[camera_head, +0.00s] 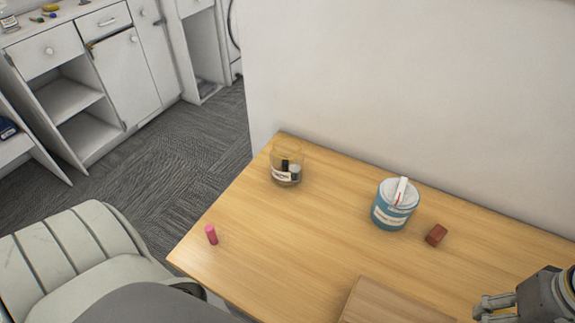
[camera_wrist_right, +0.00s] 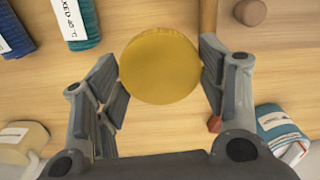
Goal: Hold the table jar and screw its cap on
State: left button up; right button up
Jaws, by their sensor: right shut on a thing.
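My right gripper (camera_head: 484,306) is at the lower right edge of the head view, partly cut off. In the right wrist view my right gripper (camera_wrist_right: 160,80) is shut on a round yellow cap (camera_wrist_right: 160,66), with fingers on both sides of it. I cannot tell whether anything is under the cap. A clear glass jar (camera_head: 286,172) with dark and pale items in it stands at the far left of the table. A blue tub (camera_head: 392,212) with a pale top and a white and red item on it stands mid-table; I cannot tell which is the table jar. My left gripper is out of view.
A red-brown block (camera_head: 437,235) is beside the blue tub. A pink cylinder (camera_head: 211,234) stands near the left edge. A wooden board (camera_head: 385,305) lies at the front. Blue and teal labelled containers (camera_wrist_right: 82,22) show in the wrist view. The table's left-middle is clear.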

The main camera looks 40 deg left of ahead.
aim_at(286, 156)
jog(key=u, duration=0.45)
jog(key=j+u, duration=0.1)
jog(key=u, duration=0.35)
jog(key=k+j+u, duration=0.1)
jog(key=u, duration=0.8)
jog(key=j+u, duration=0.15)
jog(key=u, duration=0.75)
jog(key=j+z, duration=0.1)
jog(key=z, duration=0.3)
jog(key=j+z, duration=0.1)
jog(key=z, duration=0.35)
jog(key=j+z, duration=0.15)
jog(key=z, duration=0.25)
jog(key=j+z, duration=0.1)
jog(key=z, duration=0.35)
jog(key=i+j, duration=0.05)
